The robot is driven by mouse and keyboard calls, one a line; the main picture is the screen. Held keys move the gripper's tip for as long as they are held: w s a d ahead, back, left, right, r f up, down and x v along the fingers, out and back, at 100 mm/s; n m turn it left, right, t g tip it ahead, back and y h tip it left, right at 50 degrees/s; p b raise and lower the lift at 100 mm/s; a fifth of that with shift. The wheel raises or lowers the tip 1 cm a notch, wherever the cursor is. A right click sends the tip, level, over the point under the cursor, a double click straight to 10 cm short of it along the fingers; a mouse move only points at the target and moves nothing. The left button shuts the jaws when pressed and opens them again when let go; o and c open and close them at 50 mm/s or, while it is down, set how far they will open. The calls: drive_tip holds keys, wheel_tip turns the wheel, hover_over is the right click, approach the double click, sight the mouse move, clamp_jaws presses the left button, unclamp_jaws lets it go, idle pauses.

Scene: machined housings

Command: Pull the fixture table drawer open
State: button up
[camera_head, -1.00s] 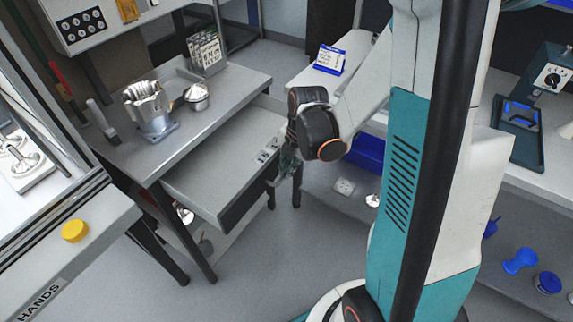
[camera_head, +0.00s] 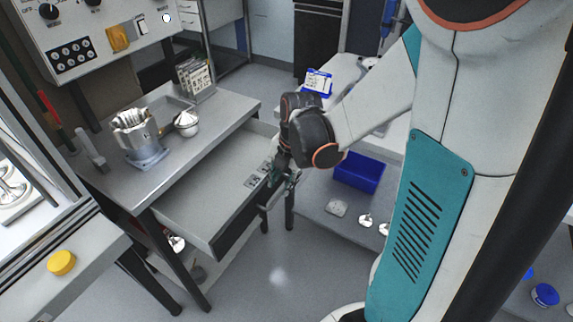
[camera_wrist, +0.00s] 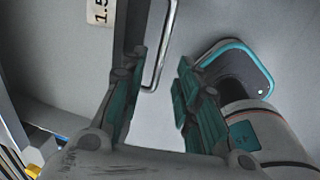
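The fixture table (camera_head: 190,145) has its grey drawer (camera_head: 205,200) pulled well out, with the inside showing and the dark front panel (camera_head: 235,230) standing clear of the table edge. My gripper (camera_head: 282,180) is at the far right end of the drawer front, outside it. In the wrist view, my gripper (camera_wrist: 158,98) is open, its fingers spread apart. The metal bar handle (camera_wrist: 162,50) reaches into the gap between the fingers, nearer the left one, and neither finger visibly clamps it. The drawer's inside shows at the left there.
A blue bin (camera_head: 359,172) is on a low shelf at right. A yellow button (camera_head: 62,263) is at left. Floor before the drawer is clear.

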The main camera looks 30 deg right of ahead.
wheel_tip(320, 180, up, 7)
drive_tip(key=s, duration=0.1)
drive_tip(key=shift+s+d, duration=0.15)
drive_tip(key=shift+d, duration=0.1)
idle(0.3)
wheel_tip(320, 180, up, 7)
drive_tip(key=a+m+t+h, duration=0.2)
drive_tip(key=m, duration=0.6)
drive_tip(key=s+a+m+t, duration=0.1)
drive_tip(key=s+a+m, duration=0.2)
drive_tip(key=m, duration=0.4)
drive_tip(key=s+a+r+m+t+y, duration=0.1)
drive_tip(key=s+a+m+t, duration=0.1)
drive_tip(key=s+a+m, duration=0.2)
drive_tip(key=s+m, duration=0.2)
drive_tip(key=m, duration=0.2)
drive_tip(key=shift+s+m, duration=0.25)
drive_tip(key=shift+m, duration=0.05)
